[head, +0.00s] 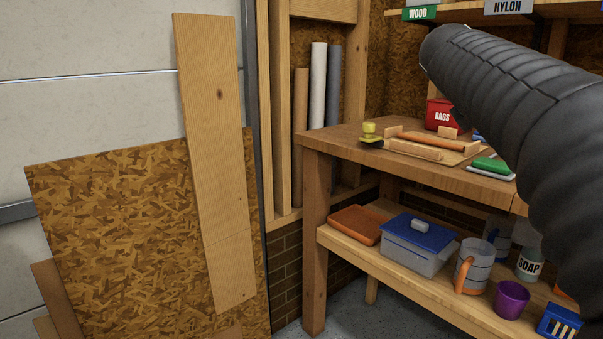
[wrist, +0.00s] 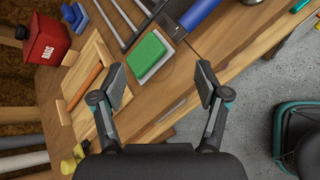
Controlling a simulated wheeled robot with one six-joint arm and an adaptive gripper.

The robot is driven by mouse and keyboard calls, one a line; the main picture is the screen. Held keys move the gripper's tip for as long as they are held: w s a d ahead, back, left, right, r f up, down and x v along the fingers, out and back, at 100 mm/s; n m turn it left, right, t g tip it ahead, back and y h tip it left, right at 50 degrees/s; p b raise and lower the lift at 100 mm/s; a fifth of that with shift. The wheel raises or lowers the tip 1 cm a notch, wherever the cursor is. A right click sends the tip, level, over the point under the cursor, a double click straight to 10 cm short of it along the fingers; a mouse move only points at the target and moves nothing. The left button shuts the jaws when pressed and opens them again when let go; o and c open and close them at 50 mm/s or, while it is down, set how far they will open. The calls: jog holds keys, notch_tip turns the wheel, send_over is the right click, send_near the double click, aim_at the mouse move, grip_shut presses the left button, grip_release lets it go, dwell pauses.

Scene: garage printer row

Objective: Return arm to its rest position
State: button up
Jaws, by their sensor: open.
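My arm, in a ribbed black sleeve, crosses the right side of the head view, and my gripper is out of that picture. In the wrist view my gripper (wrist: 160,85) is open, with its two fingers apart and nothing between them. It is above the front edge of the wooden workbench (wrist: 245,65). A green block on a pale base (wrist: 150,55) lies on the bench just beyond the left finger, and it also shows in the head view (head: 490,165).
A red BAGS box (head: 440,115) and a wooden frame (head: 415,150) stand on the bench. The lower shelf (head: 385,262) holds a blue-lidded box (head: 418,243), a jug (head: 474,266) and a purple cup (head: 511,299). Boards (head: 130,240) lean at left. A dark object (wrist: 298,135) is at right.

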jog(key=s+a+f+m+y, duration=0.3)
jog(key=s+a+f+m, duration=0.2)
jog(key=f, duration=0.5)
jog(key=s+a+f+m+y, duration=0.3)
jog(key=s+a+f+m, duration=0.2)
jog(key=s+a+f, duration=0.3)
jog(key=s+a+f+m+y, duration=0.3)
jog(key=s+a+f+m, duration=0.2)
jog(key=s+f, duration=0.4)
notch_tip(320, 180, down, 3)
jog(key=shift+s+a+m+y, duration=0.3)
jog(key=shift+a+m, duration=0.1)
jog(key=shift+a, duration=0.35)
